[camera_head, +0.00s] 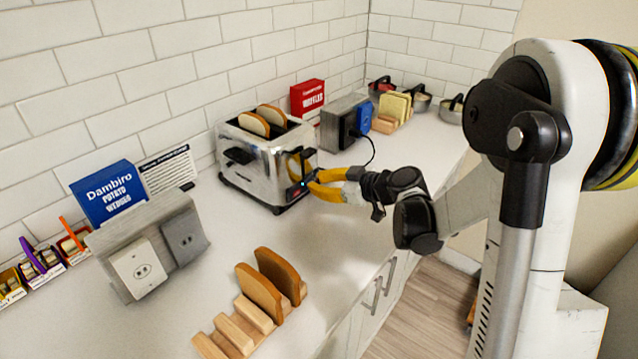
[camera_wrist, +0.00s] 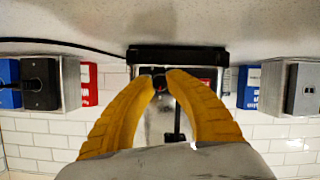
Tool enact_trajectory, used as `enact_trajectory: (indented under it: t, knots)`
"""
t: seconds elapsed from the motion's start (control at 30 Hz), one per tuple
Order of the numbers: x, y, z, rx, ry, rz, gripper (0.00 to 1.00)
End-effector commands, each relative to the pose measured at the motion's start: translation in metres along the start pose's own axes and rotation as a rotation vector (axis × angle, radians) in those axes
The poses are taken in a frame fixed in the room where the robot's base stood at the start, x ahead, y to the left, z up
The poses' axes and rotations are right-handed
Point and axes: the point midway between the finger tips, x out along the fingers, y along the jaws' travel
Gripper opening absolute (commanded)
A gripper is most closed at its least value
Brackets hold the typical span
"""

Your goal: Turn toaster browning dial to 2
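The silver toaster (camera_head: 250,172) stands on the counter against the tiled wall, with two bread slices (camera_head: 262,120) in its slots. Its black lower edge (camera_wrist: 178,54) shows in the wrist view, where the scene appears upside down. My gripper (camera_head: 311,184) has yellow fingers and reaches the toaster's right-hand end face, low near the counter. In the wrist view my gripper (camera_wrist: 160,76) has its fingertips close together around the small dark browning dial (camera_wrist: 159,83). The fingers cover most of the dial, and its numbers and setting cannot be read. A dark lever slot (camera_wrist: 176,126) is beside it.
Nearer are another outlet box (camera_head: 150,240), a blue box (camera_head: 107,193) and a wooden rack (camera_head: 238,331) with toast. Counter right of the toaster is clear.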

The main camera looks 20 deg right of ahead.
Motion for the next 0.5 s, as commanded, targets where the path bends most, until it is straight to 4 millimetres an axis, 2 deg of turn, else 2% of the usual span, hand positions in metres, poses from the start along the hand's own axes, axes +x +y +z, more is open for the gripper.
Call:
enact_trajectory:
  t: [0.5]
  knots:
    - [-0.0001,0.0004,0.0004,0.044,0.003,-0.018,0.00]
